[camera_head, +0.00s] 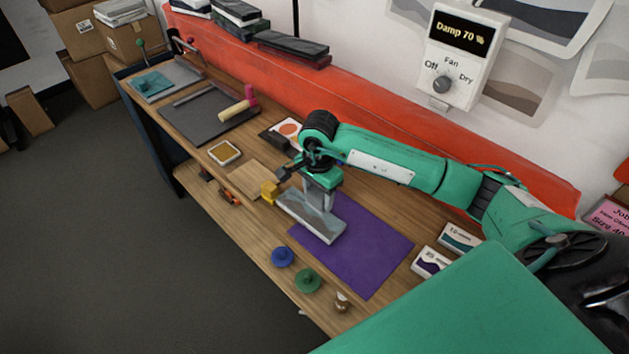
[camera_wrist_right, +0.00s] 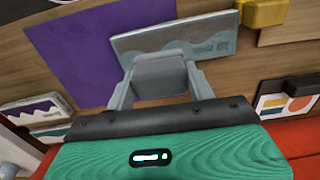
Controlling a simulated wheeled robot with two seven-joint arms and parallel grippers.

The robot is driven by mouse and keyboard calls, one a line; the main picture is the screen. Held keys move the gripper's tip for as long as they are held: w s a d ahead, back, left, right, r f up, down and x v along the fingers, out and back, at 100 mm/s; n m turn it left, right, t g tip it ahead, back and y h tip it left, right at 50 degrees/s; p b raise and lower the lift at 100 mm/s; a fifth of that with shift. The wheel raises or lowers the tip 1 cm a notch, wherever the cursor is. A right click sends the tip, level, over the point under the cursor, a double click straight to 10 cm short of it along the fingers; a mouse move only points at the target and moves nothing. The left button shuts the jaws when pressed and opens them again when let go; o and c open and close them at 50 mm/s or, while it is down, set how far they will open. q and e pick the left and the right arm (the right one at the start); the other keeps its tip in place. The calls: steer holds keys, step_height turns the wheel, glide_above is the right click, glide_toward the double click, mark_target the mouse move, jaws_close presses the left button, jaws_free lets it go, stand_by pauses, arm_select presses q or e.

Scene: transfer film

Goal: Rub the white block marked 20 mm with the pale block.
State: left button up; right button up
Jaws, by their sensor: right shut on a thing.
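A flat white block (camera_head: 325,232) with a grey wavy picture lies at the left edge of the purple mat (camera_head: 370,245). It also shows at the top of the right wrist view (camera_wrist_right: 195,42); its mark is too small to read. My right gripper (camera_head: 319,200) points down over this block. It is shut on the pale block (camera_wrist_right: 160,78), a greyish piece between its fingers. The pale block's far end overlaps the white block in the wrist view; I cannot tell whether they touch. My left gripper is out of view.
Two white labelled blocks (camera_head: 431,262) lie right of the mat. A yellow piece (camera_head: 269,190) and a wooden board (camera_head: 250,180) are close on the left. Blue (camera_head: 282,257) and green (camera_head: 307,281) knobs stand near the front edge. A red strip (camera_head: 240,70) runs behind.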

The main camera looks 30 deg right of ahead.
steer(key=shift+w+r+p, duration=0.2)
steer(key=shift+r+p, duration=0.2)
steer(key=shift+r, duration=0.8)
steer(key=shift+s+r, duration=0.1)
steer(key=shift+r, duration=0.8)
